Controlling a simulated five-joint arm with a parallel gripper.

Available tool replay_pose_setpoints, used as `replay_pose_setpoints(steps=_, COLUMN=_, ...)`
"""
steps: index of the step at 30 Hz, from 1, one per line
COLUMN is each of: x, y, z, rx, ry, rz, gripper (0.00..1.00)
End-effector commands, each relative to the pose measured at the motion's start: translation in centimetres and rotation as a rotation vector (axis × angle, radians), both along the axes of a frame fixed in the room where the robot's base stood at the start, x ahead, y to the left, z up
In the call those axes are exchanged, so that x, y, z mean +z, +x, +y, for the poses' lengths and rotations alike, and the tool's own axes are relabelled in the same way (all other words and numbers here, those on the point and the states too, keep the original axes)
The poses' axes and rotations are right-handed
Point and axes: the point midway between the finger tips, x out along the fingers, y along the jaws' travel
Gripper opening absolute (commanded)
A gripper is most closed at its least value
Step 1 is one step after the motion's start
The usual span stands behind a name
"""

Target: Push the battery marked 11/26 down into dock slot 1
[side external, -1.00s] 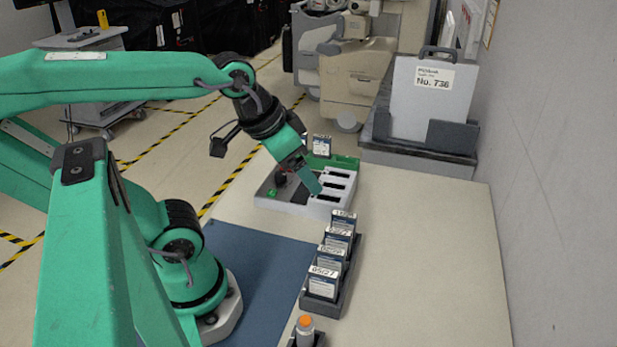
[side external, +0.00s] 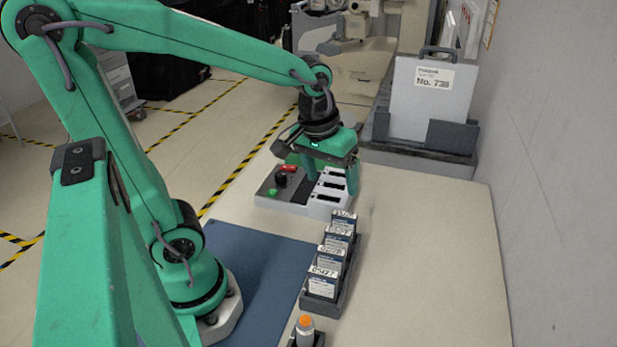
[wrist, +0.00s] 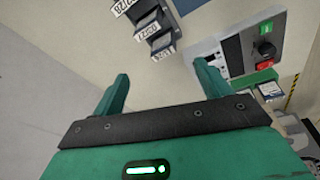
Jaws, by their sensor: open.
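The dock (side external: 263,199) is a grey and white box with three dark slots, and no battery shows standing in them. The slot numbers are too small to read. The rack (side external: 346,289) holds several upright batteries with dated labels. Its rearmost battery (side external: 343,225), nearest the dock, seems to be the one marked 11/26, but its label is blurred. It also shows at the rack's end in the wrist view (wrist: 163,45). My gripper (side external: 331,179) is open and empty, pointing down over the dock. In the wrist view my fingers (wrist: 161,71) have nothing between them.
A green tray behind the dock holds another battery, seen in the wrist view (wrist: 270,90). The dock carries a red part and a green button. A case marked No. 738 (side external: 430,105) stands at the back. An orange-topped bottle (side external: 305,328) is in front. The table's right side is clear.

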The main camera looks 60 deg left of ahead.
Motion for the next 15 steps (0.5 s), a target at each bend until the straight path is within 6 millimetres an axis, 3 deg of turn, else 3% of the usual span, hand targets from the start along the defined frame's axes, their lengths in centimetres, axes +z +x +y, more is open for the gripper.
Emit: replay_pose_setpoints(steps=15, x=-6.2, y=4.5, z=0.8, rx=0.315, ry=-0.043, rz=0.197, gripper=0.76)
